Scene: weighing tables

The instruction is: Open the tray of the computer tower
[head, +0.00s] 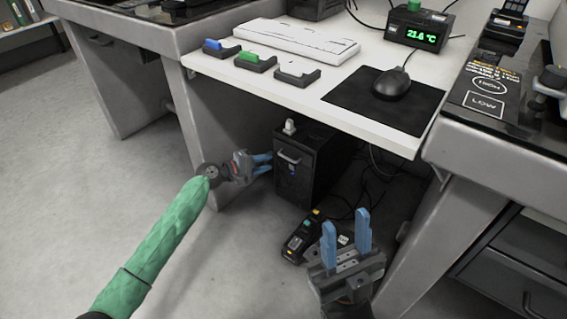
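The black computer tower (296,178) stands on the floor under the white desk. Its front face carries a light handle-like bar (289,157) near the top, and a small white item (290,127) sits on its top. I cannot tell whether the tray is out. My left gripper (268,162), with blue fingers, is just left of the tower's front at about the height of the bar. The gap between its fingers is small and I cannot tell whether they touch the tower. My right gripper (346,238) points up in front of the tower's right side, its blue fingers apart and empty.
A black power strip or device (302,236) lies on the floor before the tower, with cables to its right. The white desk (330,112) overhangs the tower, holding a keyboard (297,38) and mouse (391,84). Grey table legs flank the space. Floor at left is clear.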

